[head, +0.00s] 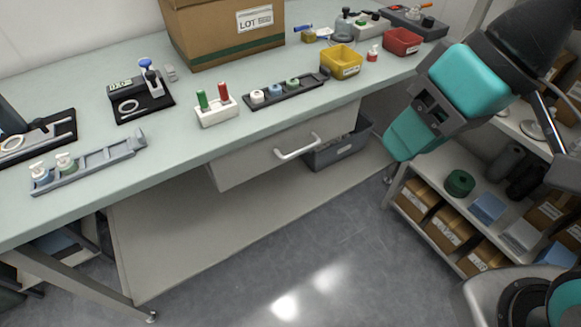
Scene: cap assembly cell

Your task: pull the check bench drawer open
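The check bench (190,142) has a pale green top and runs across the view from lower left to upper right. Its drawer (243,164) has a plain light grey front just under the bench's front edge. The drawer looks shut; no inside of it shows. A white bar handle (297,149) sits on the drawer front, with nothing touching it. My teal and dark arm is at the right, clear of the handle. I cannot make out my gripper's fingers in this view.
A grey bin (340,152) stands on the lower shelf (175,235) behind and right of the drawer. A shelf rack (425,228) with boxes stands at the right. Racks, bins and a carton (215,45) stand on the bench. The floor (330,240) before the drawer is clear.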

